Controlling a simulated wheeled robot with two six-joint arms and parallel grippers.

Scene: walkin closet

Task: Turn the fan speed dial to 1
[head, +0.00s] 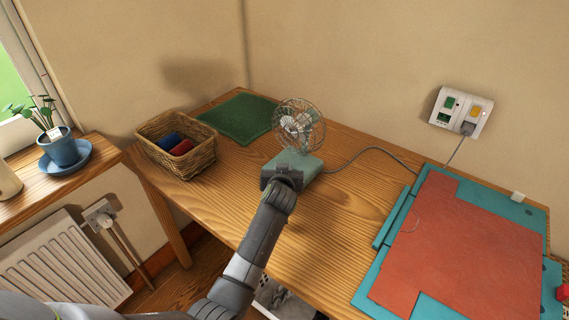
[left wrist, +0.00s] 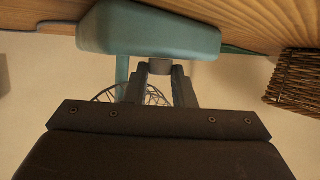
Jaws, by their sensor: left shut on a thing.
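The desk fan with its wire cage (head: 299,127) stands on the wooden desk, on a pale teal base (head: 307,164). My left gripper (head: 283,177) is at the front of the base. In the left wrist view, which looks upside down, the teal base (left wrist: 150,30) is close ahead. The fan speed dial (left wrist: 160,66), a small grey knob, sits between my left fingertips (left wrist: 161,72), and the gripper is shut on it. In the head view the gripper hides the dial. I cannot read any speed mark. My right gripper is not in view.
A wicker basket (head: 202,165) with a blue and a red roll stands left of the fan, near a green mat (head: 236,116). A grey cable (head: 372,151) runs towards the wall socket (head: 460,110). A red sheet (head: 445,245) lies on a teal board at right.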

